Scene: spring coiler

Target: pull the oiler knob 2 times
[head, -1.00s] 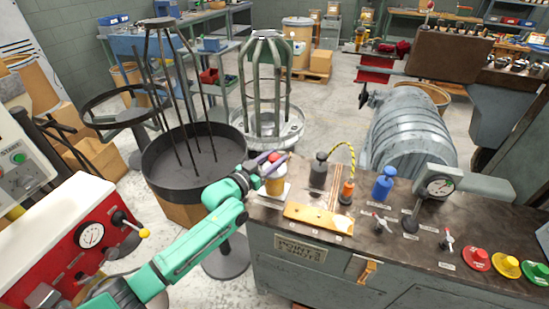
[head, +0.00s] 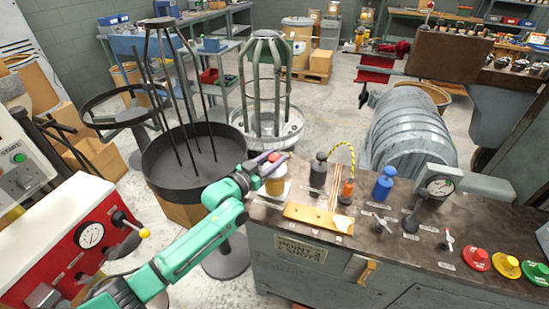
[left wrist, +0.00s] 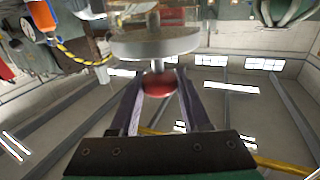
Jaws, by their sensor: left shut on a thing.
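The oiler (head: 275,185) is a small amber jar with a pale cap and a red knob (head: 273,156) on top. It stands at the left end of the dark bench top. My left gripper (head: 268,161) reaches it from the left and is shut on the knob. In the left wrist view the red knob (left wrist: 158,85) sits between the two fingers (left wrist: 158,98), with its stem running to the round pale cap (left wrist: 155,43). How far the knob is raised is hard to tell. My right gripper is not in view.
A black round basin (head: 165,185) stands left of the bench.

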